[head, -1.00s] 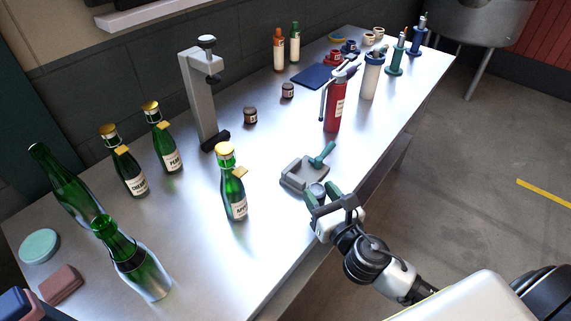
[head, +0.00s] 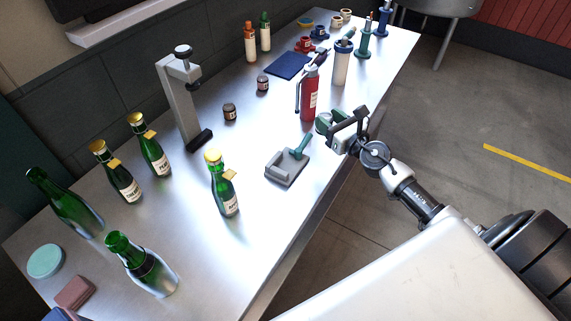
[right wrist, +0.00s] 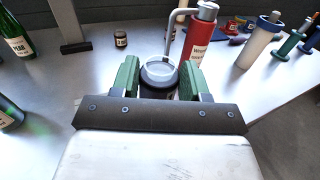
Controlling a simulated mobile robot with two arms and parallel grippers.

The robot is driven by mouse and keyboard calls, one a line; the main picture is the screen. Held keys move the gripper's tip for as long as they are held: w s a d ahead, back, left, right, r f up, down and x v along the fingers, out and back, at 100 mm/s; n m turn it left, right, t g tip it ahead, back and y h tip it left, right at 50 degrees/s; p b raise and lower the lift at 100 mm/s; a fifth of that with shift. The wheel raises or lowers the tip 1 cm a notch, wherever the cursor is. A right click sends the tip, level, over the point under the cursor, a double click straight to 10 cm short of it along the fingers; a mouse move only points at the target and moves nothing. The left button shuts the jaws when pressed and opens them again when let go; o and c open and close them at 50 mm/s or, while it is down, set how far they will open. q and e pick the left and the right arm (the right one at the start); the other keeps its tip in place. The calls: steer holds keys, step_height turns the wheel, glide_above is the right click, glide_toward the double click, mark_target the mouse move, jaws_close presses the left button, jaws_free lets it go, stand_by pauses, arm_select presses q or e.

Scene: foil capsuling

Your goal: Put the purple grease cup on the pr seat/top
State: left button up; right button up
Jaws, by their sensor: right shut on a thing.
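My right gripper (head: 328,124) is over the table's front edge, just right of the red lever-topped canister (head: 310,98). In the right wrist view its green fingers (right wrist: 160,78) are shut on a round dark piece with a grey, glassy top (right wrist: 160,70). No purple shows clearly on this piece, and I cannot tell whether it is the grease cup. The red canister also shows just beyond the fingers in the right wrist view (right wrist: 201,38). I cannot pick out a pr seat or top by name. My left gripper is not in view.
A grey block with a green handle (head: 287,167) lies left of my gripper. Green bottles (head: 223,190) stand to the left, near a grey clamp stand (head: 180,105). A white blue-topped cylinder (head: 341,65) stands behind the canister. The table front between block and bottle is clear.

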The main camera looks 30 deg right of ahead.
steer(key=shift+w+d+r, duration=0.1)
steer(key=shift+d, duration=0.1)
steer(key=shift+a, duration=0.1)
steer(key=a+f, duration=0.2)
steer(key=a, duration=0.1)
steer(key=w+a+f+b, duration=0.1)
steer(key=a+f, duration=0.1)
steer(key=a, duration=0.2)
steer(key=a+f, duration=0.3)
steer(key=a, duration=0.1)
steer(key=shift+w+a, duration=0.1)
steer(key=shift+w, duration=0.05)
step_height(320, 180, down, 4)
steer(key=b, duration=0.4)
steer(key=shift+f, duration=0.2)
steer(key=shift+r, duration=0.15)
steer(key=o, duration=0.8)
